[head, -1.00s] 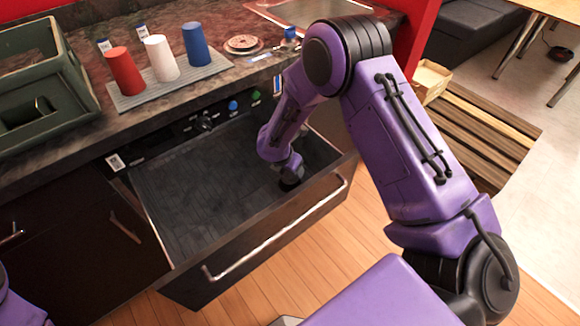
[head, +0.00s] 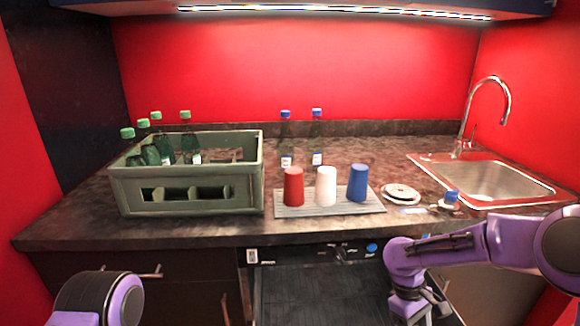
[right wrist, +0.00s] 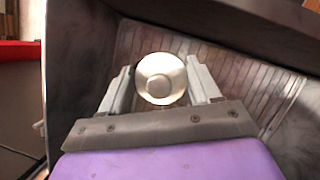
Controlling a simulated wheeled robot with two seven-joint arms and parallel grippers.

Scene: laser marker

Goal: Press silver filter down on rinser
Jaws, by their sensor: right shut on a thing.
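A pale round disc-shaped piece (head: 402,194), which looks like the rinser, lies on the counter right of the cups. The held filter is apart from it. Only part of my left arm shows at the lower left; its gripper is out of view.
Red (head: 293,187), white (head: 325,187) and blue (head: 357,184) cups stand on a grey mat (head: 285,211). A green crate (head: 188,190) with bottles is left.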

